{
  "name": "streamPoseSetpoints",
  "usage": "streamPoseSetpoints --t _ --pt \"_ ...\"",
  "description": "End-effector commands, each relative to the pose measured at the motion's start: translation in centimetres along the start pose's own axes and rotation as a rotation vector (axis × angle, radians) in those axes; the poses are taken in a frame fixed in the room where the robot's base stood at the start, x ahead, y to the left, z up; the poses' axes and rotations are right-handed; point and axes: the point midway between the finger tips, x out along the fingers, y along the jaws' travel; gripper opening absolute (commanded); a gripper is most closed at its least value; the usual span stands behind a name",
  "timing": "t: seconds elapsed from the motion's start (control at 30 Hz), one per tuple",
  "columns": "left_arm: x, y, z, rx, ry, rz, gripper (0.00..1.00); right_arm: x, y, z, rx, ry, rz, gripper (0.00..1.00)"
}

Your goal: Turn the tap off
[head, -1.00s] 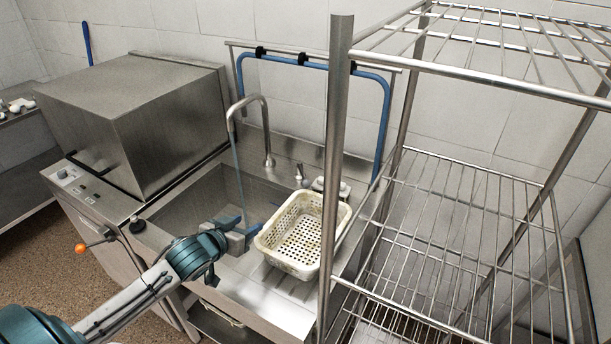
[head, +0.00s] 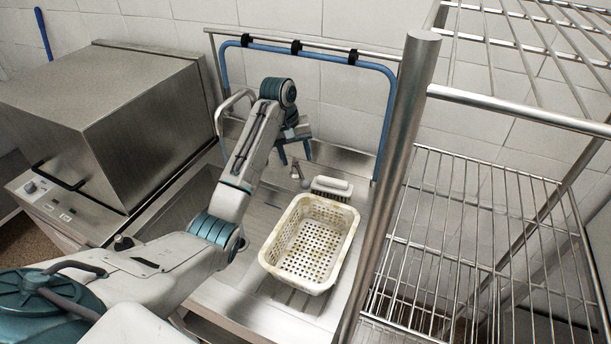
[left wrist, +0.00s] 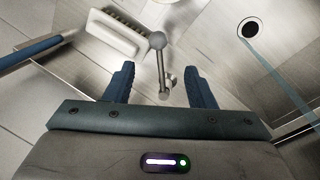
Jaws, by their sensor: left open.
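The tap's spout (head: 236,97) curves over the sink in the head view, partly hidden behind my left arm. The tap's lever (head: 297,172), a small metal handle, stands on the sink's back ledge. In the left wrist view the lever (left wrist: 161,62) has a grey ball end and appears between my fingers, with visible gaps on both sides. My left gripper (head: 295,152) is open and empty, close to the lever; its two blue fingers (left wrist: 159,69) show in the wrist view. A bluish water stream (left wrist: 280,75) shows at the wrist view's right. My right gripper is not seen.
A white perforated basket (head: 353,240) stands on the drainboard, with a white brush (head: 332,188) behind it. A wire rack (head: 470,210) with a thick post stands right. A steel machine (head: 110,120) stands left. A blue pipe (head: 388,110) runs along the wall.

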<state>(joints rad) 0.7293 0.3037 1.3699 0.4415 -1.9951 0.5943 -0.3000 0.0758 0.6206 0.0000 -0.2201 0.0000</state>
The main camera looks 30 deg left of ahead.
Motion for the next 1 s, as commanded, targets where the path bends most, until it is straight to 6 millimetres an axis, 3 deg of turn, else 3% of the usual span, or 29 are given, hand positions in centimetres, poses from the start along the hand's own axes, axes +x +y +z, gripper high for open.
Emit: streamPoseSetpoints --t 0.17,0.63,1.0 --pt "0.9 0.3 0.2 0.002 -0.019 -0.002 0.50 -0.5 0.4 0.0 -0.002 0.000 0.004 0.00" --pt "9.0 0.2 0.3 0.002 -0.016 -0.002 0.50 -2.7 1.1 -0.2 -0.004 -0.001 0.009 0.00" --pt "10.6 0.2 0.2 0.002 -0.012 -0.001 0.50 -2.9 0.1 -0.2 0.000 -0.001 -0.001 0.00"
